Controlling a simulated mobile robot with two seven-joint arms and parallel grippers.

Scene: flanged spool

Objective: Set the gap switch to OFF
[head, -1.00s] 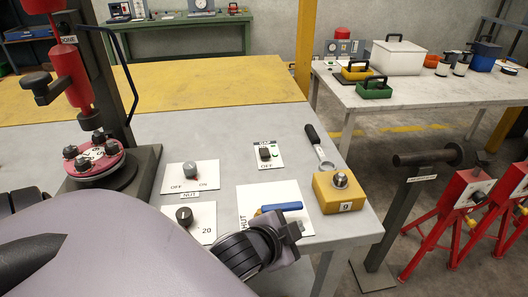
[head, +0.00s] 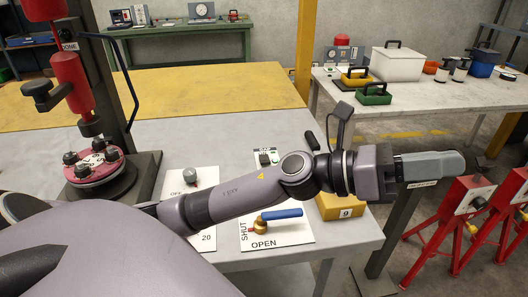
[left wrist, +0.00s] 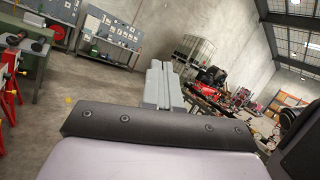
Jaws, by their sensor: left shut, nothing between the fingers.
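The gap switch (head: 264,158) is a small black switch on a white plate labelled GAP, on the grey table. My left forearm covers the lower part of its plate, so the OFF lettering is hidden and I cannot tell its setting. My left gripper (head: 455,164) is shut and empty. It is well to the right of the switch, past the table's right edge, and points right. In the left wrist view the closed fingers (left wrist: 160,88) point out into the room. My right gripper is not in view.
A valve with a blue handle (head: 282,214) sits on a SHUT/OPEN plate nearby. A grey knob (head: 190,175) is left of the switch. A yellow block (head: 340,207) is at the table's right edge, partly behind my arm. Red stands (head: 465,210) are at the right.

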